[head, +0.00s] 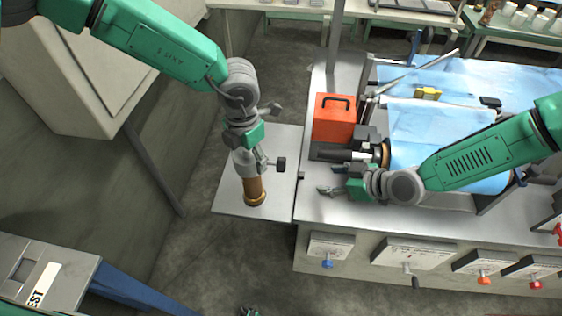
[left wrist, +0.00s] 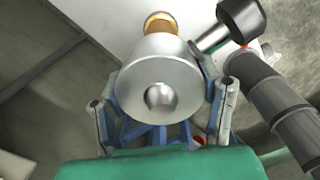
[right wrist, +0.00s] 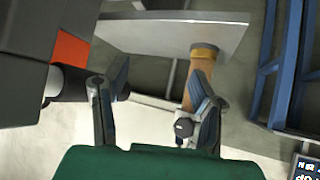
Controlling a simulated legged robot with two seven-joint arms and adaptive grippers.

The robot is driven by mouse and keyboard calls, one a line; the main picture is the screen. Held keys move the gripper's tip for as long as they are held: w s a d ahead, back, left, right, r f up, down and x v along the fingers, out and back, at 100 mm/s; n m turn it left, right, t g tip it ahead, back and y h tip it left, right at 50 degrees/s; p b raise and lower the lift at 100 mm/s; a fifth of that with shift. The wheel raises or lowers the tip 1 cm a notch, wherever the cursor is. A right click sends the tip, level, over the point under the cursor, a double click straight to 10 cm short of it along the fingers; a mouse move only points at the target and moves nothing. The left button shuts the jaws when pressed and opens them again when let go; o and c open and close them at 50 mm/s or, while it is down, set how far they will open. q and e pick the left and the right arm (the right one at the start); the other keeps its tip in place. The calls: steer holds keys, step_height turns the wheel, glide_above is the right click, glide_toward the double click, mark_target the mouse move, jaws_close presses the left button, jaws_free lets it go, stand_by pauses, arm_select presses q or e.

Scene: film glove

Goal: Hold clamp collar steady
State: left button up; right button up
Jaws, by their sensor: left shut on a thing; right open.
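The clamp collar (head: 246,158) is a silver cylinder with a black side knob (head: 281,164). It sits at the top of an upright copper-brown post (head: 255,188) with a brass foot on the side plate. My left gripper (head: 243,140) reaches down from above and is shut on the collar. In the left wrist view the collar (left wrist: 158,82) shows its round face and bore between the fingers, with the knob (left wrist: 243,18) at upper right. My right gripper (head: 332,180) is open and empty over the bench's left edge. In the right wrist view its finger partly hides the collar area.
The side plate (head: 229,194) adjoins the bench (head: 318,206). A horizontal black spindle (head: 340,155) lies just behind my right gripper, with a red-orange box (head: 335,118) behind it. Blue sheeting (head: 432,116) covers the bench's middle.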

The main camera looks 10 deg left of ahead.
steer(key=s+d+f+g+h, duration=0.1)
steer(key=s+d+g, duration=0.1)
steer(key=d, duration=0.1)
steer(key=n+g+y, duration=0.3)
steer(key=n+y, duration=0.2)
steer(key=y, duration=0.1)
glide_toward(282, 164)
steer(key=shift+h, duration=0.3)
steer(key=x, duration=0.7)
steer(key=w+x, duration=0.1)
steer(key=x, duration=0.3)
steer(key=shift+d+f, duration=0.2)
steer(key=shift+f, duration=0.15)
steer(key=shift+c, duration=0.4)
steer(key=c, duration=1.1)
